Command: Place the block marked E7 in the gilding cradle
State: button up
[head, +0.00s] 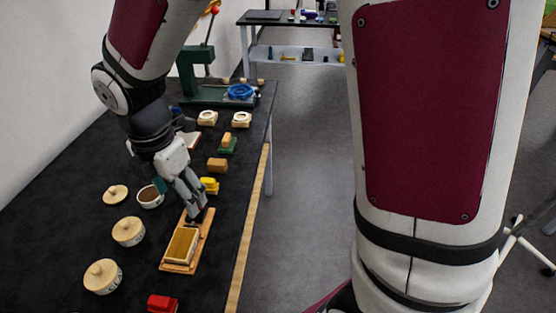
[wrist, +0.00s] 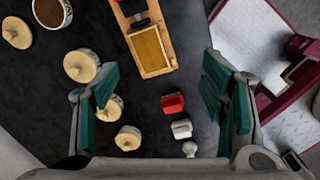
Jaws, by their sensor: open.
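No E7 marking is legible on any block. A wooden board with a raised frame and gold-brown panel (head: 182,246) lies near the table's front edge; it may be the gilding cradle, but I cannot be sure. It also shows at the top of the wrist view (wrist: 150,50). My gripper (head: 198,212) is open, pointing down near the board's far end. In the wrist view its green-padded fingers (wrist: 160,84) are wide apart with nothing held between them. Candidate blocks include a yellow one (head: 210,185), a brown one (head: 217,165) and a red one (head: 161,304).
Lidded round jars (head: 128,231) and an open bowl of brown stuff (head: 150,197) stand left of the board. A tan block on a green base (head: 228,144), pale round dishes (head: 241,119) and a green press (head: 205,90) are farther back. The red block (wrist: 172,103) has a white one (wrist: 181,128) beside it.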

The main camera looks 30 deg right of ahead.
jog(key=s+d+r+m+t, duration=0.4)
jog(key=s+d+r+m, duration=0.9)
jog(key=m, duration=1.1)
jog(key=shift+s+d+r+m, duration=0.35)
jog(key=shift+s+d, duration=0.5)
jog(key=shift+s, duration=0.65)
